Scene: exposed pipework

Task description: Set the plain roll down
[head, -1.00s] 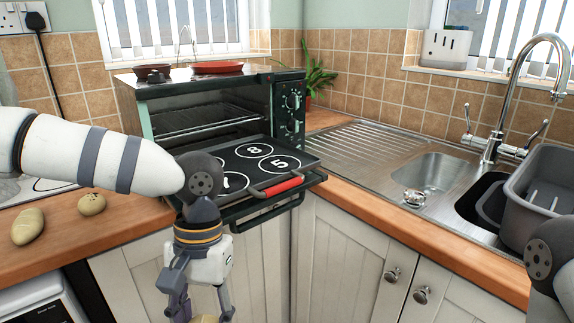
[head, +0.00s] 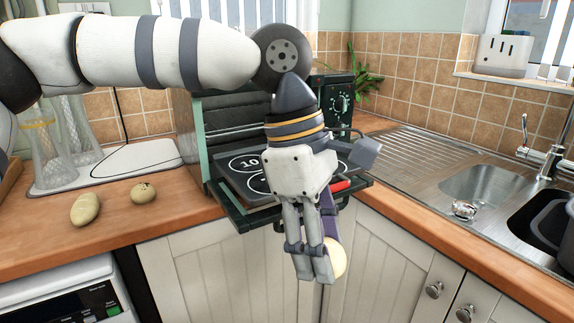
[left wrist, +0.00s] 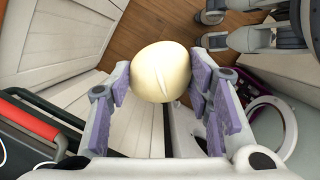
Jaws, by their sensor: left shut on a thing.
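My left gripper (head: 322,264) hangs in front of the oven and the white cabinet doors, pointing down. It is shut on a pale cream roll (head: 338,259), partly hidden behind the fingers in the head view. In the left wrist view the roll (left wrist: 161,71) sits between the purple finger pads, with a faint line on its surface. The black tray (head: 235,165) with numbered white circles rests at the oven front, mostly hidden behind my gripper; 10 is readable. Its red handle (head: 352,184) shows beside the gripper. My right gripper is not in the head view.
An oblong roll (head: 86,209) and a speckled round roll (head: 142,193) lie on the wooden counter (head: 160,215). The oven (head: 340,98) stands open behind my arm. Glass vases (head: 45,148) stand at the left. The sink (head: 478,188) and its tap (head: 553,160) are at the right.

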